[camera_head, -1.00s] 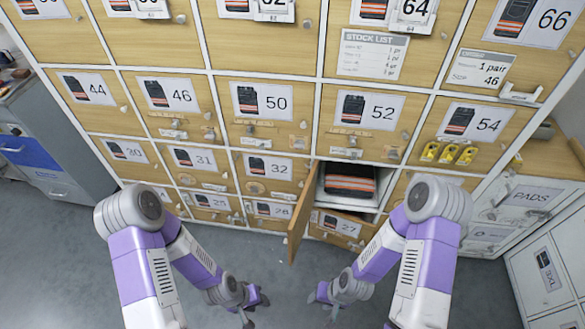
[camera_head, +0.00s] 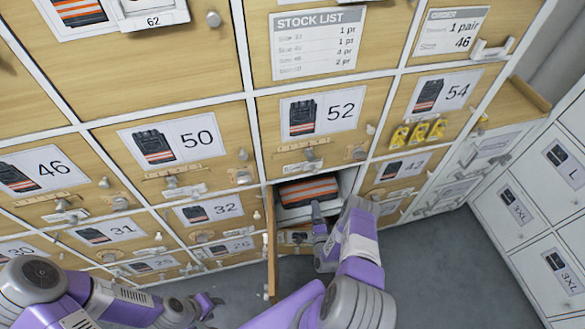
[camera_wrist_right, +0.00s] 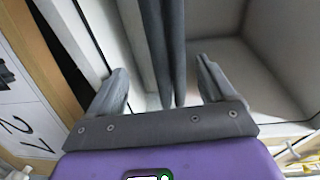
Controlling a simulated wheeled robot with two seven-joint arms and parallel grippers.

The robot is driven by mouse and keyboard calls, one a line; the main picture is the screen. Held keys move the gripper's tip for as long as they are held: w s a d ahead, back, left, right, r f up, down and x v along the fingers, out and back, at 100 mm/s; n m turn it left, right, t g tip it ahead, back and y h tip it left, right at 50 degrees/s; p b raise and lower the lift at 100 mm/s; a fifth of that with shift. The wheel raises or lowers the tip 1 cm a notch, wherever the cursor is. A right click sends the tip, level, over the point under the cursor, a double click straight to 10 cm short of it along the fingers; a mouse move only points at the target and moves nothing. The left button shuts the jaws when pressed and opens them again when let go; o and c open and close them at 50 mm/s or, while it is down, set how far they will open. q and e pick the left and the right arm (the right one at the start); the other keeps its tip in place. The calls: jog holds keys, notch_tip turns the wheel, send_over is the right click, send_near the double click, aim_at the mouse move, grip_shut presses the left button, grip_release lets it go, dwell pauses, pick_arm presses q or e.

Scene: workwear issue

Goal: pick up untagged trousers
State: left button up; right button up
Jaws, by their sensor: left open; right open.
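Folded dark trousers with orange and pale stripes (camera_head: 308,191) lie in an open compartment below the door marked 52. No tag shows on the part I see. My right gripper (camera_head: 318,212) is at the mouth of this compartment, in front of the trousers. In the right wrist view, the open right fingers (camera_wrist_right: 165,90) stand on either side of the trousers' dark folded edge (camera_wrist_right: 163,40), with gaps visible. I cannot tell how deep the edge reaches between them. My left gripper (camera_head: 208,303) is open and empty, low in front of the lockers at left.
The compartment's open door (camera_head: 271,250) stands out at its left. Pale compartment walls (camera_wrist_right: 275,70) surround the trousers, with free room beside them. White cabinets (camera_head: 530,215) stand at right.

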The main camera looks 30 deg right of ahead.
aim_at(315, 195)
jog(key=shift+w+d+r+m+t+h+b, duration=0.15)
jog(key=shift+w+d+m+t+h+b, duration=0.25)
jog(key=shift+w+d, duration=0.6)
jog(key=x, duration=0.1)
jog(key=b+x, duration=0.1)
jog(key=x, duration=0.3)
jog(key=shift+r+b, duration=0.3)
jog(key=shift+b, duration=0.1)
grip_shut()
jog(key=shift+r, duration=0.1)
